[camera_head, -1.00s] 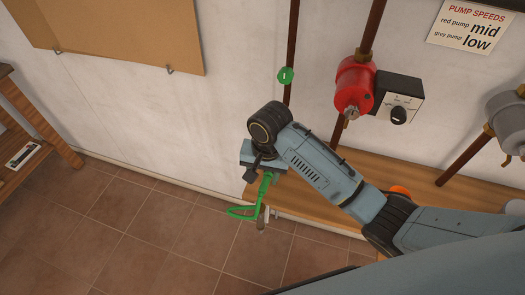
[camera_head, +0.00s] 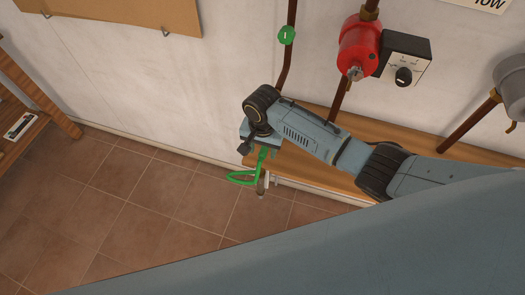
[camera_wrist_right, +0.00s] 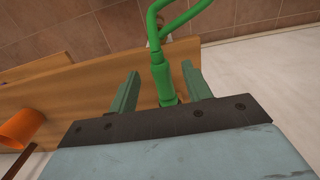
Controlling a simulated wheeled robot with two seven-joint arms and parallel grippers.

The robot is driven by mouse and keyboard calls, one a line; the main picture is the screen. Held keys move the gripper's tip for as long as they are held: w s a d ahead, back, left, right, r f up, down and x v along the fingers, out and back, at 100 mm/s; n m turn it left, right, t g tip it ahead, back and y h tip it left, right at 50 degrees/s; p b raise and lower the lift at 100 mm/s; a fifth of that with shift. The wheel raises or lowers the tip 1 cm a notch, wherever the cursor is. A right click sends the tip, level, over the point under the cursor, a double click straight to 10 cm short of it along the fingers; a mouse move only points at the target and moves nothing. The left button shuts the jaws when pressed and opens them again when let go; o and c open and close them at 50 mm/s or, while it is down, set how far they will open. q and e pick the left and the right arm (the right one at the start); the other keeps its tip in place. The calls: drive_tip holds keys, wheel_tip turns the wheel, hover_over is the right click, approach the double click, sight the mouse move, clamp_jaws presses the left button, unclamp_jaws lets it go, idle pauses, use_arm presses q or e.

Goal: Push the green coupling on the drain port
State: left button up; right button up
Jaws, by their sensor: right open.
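The green coupling (camera_head: 263,154) is at the end of a green looped hose (camera_head: 239,179), just below my right gripper (camera_head: 261,148) in the head view. In the right wrist view the coupling (camera_wrist_right: 161,76) lies between the two fingers of my right gripper (camera_wrist_right: 160,72). The fingers are open, with a gap on both sides of the coupling. A small pale and brown fitting (camera_head: 262,185) shows under the coupling at the bench edge. I cannot tell whether it is the drain port or whether the coupling touches it. My left gripper is out of view.
A wooden bench (camera_head: 312,165) runs along the white wall under my right arm. A red pump (camera_head: 359,46) with a control box (camera_head: 403,60) is above it. An orange pipe end (camera_wrist_right: 22,126) is at the left in the wrist view. The tiled floor (camera_head: 120,205) is clear.

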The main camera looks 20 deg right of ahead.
sight(262, 153)
drive_tip(key=shift+f, duration=0.75)
drive_tip(key=shift+c, duration=0.3)
drive_tip(key=c, duration=1)
drive_tip(key=o, duration=1.1)
drive_tip(key=shift+c, duration=0.2)
wheel_tip(262, 153, up, 13)
drive_tip(key=p, duration=0.1)
drive_tip(key=shift+r, duration=0.2)
